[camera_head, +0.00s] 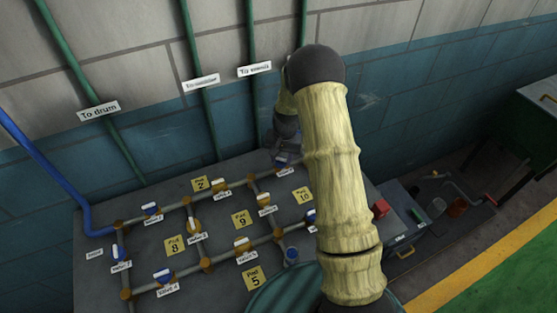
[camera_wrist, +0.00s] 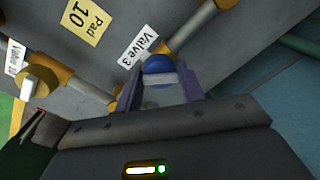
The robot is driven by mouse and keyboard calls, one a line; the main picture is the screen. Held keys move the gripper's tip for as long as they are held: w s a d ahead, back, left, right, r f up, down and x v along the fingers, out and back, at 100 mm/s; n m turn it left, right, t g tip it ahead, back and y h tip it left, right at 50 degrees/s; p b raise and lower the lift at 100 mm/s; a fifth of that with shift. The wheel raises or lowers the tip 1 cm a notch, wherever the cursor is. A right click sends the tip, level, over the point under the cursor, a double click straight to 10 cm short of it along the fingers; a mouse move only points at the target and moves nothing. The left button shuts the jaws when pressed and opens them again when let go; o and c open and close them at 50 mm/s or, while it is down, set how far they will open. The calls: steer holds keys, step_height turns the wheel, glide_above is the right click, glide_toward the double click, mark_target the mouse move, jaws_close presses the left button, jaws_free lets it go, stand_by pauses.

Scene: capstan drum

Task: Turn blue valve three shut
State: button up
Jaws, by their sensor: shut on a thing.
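Blue valve three (camera_wrist: 158,65) is a round blue body with a pale bar handle across it, beside the white "Valve 3" label (camera_wrist: 138,47) in the wrist view. My gripper (camera_wrist: 160,91) has its two purple fingers on either side of the handle and is shut on it. The pale handle lies level across the picture, at a slant to the tan pipe (camera_wrist: 192,27). In the head view my gripper (camera_head: 284,152) is at the back right corner of the pipe board, and my arm and gripper hide most of the valve.
The grey board (camera_head: 210,296) carries tan pipes, several other blue and yellow valves and yellow pad labels, such as Pad 10 (camera_head: 303,195). Upright green pipes (camera_head: 203,90) run up the wall behind.

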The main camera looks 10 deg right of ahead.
steer(key=m, duration=0.4)
steer(key=shift+s+f+m, duration=0.1)
steer(key=shift+s+m, duration=0.15)
steer(key=shift+m, duration=0.05)
steer(key=m, duration=0.4)
steer(key=shift+f+m, duration=0.1)
steer(key=shift+m, duration=0.2)
steer(key=shift+d, duration=0.1)
steer(key=o, duration=0.9)
steer(key=shift+s, duration=0.1)
steer(key=shift+o, duration=0.2)
steer(key=shift+r, duration=0.2)
